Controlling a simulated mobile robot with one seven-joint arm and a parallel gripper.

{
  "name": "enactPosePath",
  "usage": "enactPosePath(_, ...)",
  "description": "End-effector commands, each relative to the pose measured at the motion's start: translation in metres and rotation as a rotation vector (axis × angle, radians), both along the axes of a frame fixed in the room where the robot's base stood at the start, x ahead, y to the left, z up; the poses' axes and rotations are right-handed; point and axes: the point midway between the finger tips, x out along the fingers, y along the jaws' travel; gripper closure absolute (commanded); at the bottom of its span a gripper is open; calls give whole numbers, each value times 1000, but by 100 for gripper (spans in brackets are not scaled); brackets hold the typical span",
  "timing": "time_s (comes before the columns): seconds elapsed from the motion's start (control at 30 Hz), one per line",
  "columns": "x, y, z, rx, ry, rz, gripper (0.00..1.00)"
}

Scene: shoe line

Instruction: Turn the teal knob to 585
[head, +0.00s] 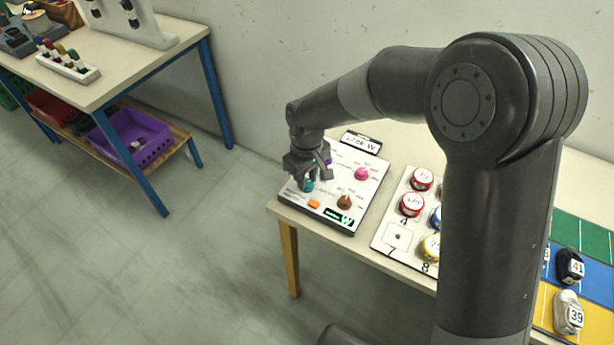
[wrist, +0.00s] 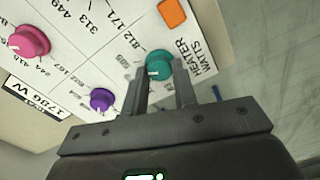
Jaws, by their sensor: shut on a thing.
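The teal knob (wrist: 158,66) sits on a white panel (wrist: 112,62) near the printed words "HEATER WATTS". My gripper (wrist: 163,85) is shut on the teal knob, with one finger on each side of it. A pale pointer mark shows on the knob's face. In the head view my gripper (head: 306,174) comes down over the panel's left part, and the teal knob (head: 308,186) shows just below the fingers.
The panel also bears a pink knob (head: 361,174), a brown knob (head: 344,202), a purple knob (wrist: 102,99) and an orange button (head: 314,204). A sign reading "1780 W" (wrist: 38,98) stands at its edge. A board with round tins (head: 411,205) lies to the right.

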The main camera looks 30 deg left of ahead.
Motion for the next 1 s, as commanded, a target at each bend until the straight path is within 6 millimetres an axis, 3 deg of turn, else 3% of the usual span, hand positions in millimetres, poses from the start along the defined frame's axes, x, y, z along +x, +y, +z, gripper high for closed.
enactPosePath(0.4, 1, 0, 1, 2, -2, -184, 97)
enactPosePath(0.93, 1, 0, 1, 2, -2, -208, 97)
enactPosePath(0.97, 1, 0, 1, 2, -2, -208, 74)
enactPosePath(1.0, 1, 0, 1, 1, -1, -208, 70)
